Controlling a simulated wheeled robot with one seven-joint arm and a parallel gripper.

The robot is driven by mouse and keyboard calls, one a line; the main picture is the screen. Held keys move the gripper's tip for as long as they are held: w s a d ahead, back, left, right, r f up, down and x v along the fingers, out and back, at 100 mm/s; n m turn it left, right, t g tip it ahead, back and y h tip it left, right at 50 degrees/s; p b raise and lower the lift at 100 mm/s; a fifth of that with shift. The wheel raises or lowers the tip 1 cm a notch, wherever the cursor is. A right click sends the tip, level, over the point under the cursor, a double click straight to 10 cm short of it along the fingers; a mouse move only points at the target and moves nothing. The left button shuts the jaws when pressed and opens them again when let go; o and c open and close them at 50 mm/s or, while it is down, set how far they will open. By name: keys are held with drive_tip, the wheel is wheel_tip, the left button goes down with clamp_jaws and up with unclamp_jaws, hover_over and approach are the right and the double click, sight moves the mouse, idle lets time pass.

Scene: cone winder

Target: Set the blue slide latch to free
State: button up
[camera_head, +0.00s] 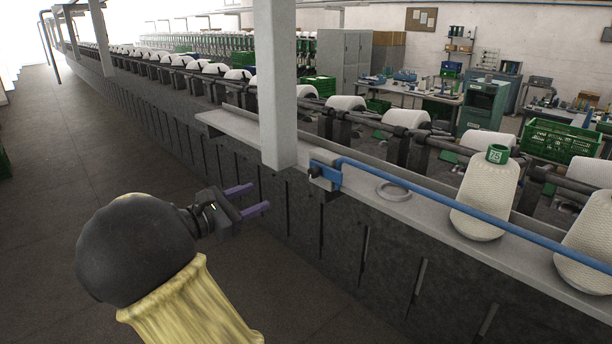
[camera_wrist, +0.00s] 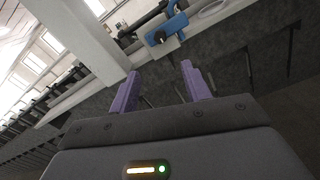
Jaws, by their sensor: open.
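The blue slide latch (camera_head: 326,174) sits on the grey ledge beside the post, at the left end of a long blue bar (camera_head: 450,209). I cannot tell the latch's setting.
A pale square post (camera_head: 278,80) rises just left of the latch. A grey ring (camera_head: 393,190) and white yarn cones (camera_head: 486,195) stand on the ledge (camera_head: 235,125) to the right. The floor aisle (camera_head: 60,180) at left is clear.

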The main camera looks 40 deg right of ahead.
sight(310, 174)
drive_tip(key=d+p, duration=0.2)
drive_tip(key=d, duration=0.3)
drive_tip(key=d+p, duration=0.2)
drive_tip(key=d, duration=0.4)
drive_tip(key=w+d+p, duration=0.1)
drive_tip(key=d+p, duration=0.1)
drive_tip(key=d, duration=0.3)
drive_tip(key=shift+w+d+r, duration=0.1)
drive_tip(key=shift+d, duration=0.35)
